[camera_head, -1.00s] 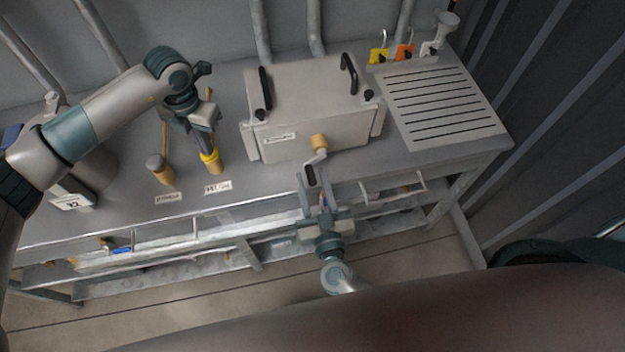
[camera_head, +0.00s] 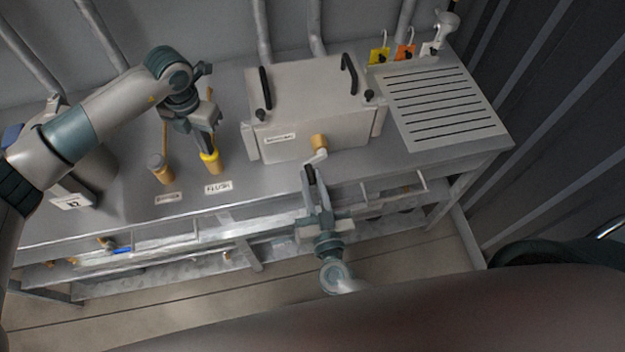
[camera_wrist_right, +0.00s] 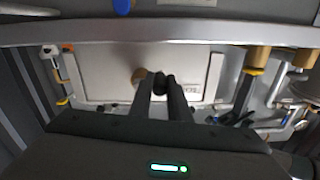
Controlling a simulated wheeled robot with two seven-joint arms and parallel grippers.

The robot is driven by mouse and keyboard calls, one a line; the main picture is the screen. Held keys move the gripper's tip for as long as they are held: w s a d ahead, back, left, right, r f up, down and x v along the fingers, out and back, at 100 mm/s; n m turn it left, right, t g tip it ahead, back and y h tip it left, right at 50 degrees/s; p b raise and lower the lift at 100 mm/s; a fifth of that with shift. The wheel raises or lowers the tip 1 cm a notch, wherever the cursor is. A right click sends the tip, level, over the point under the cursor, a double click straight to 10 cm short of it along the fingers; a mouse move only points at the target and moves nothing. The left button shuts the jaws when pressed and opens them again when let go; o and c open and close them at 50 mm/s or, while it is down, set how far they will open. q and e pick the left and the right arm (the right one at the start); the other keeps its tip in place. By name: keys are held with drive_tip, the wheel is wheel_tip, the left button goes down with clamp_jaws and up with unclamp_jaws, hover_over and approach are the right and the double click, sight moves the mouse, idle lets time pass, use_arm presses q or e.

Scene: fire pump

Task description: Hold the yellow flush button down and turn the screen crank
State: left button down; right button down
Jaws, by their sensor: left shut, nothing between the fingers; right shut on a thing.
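The yellow flush button (camera_head: 209,157) sits on a brass post above the FLUSH label on the bench. My left gripper (camera_head: 209,147) is shut and empty, with its tips down at the button's top. They appear to touch it, but how far it is pressed I cannot tell. The screen crank (camera_head: 317,157) has a brass hub on the front of the grey screen box (camera_head: 290,140). Its dark handle points down toward the bench's front edge. My right gripper (camera_head: 309,183) is shut on the handle, which also shows between its fingers in the right wrist view (camera_wrist_right: 163,82).
Another brass post with a grey cap (camera_head: 158,164) stands left of the button. A slotted drain plate (camera_head: 440,100) and coloured tags (camera_head: 404,52) are at the right. A grey pump housing (camera_head: 85,170) is at the left. Rails and a shelf run below the bench's front edge.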

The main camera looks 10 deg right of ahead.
sight(310, 179)
drive_tip(key=m, duration=0.2)
drive_tip(key=r+m, duration=0.1)
drive_tip(key=m, duration=0.1)
drive_tip(key=r+m, duration=0.1)
drive_tip(key=shift+a+r+m, duration=0.1)
drive_tip(key=shift+a+m, duration=0.2)
drive_tip(key=shift+m, duration=0.1)
drive_tip(key=r+m, duration=0.1)
drive_tip(key=m, duration=0.1)
drive_tip(key=r+m, duration=0.1)
drive_tip(key=m, duration=0.1)
drive_tip(key=shift+d+m, duration=0.15)
drive_tip(key=shift+m, duration=0.15)
drive_tip(key=m, duration=0.1)
drive_tip(key=d+r+m, duration=0.1)
drive_tip(key=m, duration=0.3)
drive_tip(key=shift+d+r, duration=0.15)
drive_tip(key=shift+r, duration=0.2)
use_arm(q)
drive_tip(key=shift+a, duration=0.1)
use_arm(e)
drive_tip(key=shift+d+r+m, duration=0.15)
drive_tip(key=shift+d+m, duration=0.2)
drive_tip(key=shift+m, duration=0.65)
drive_tip(key=shift+d+r+m, duration=0.2)
drive_tip(key=shift+d+m, duration=0.1)
drive_tip(key=shift+m, duration=0.7)
drive_tip(key=shift+d+r+m, duration=0.15)
drive_tip(key=shift+d+m, duration=0.2)
drive_tip(key=shift+m, duration=0.65)
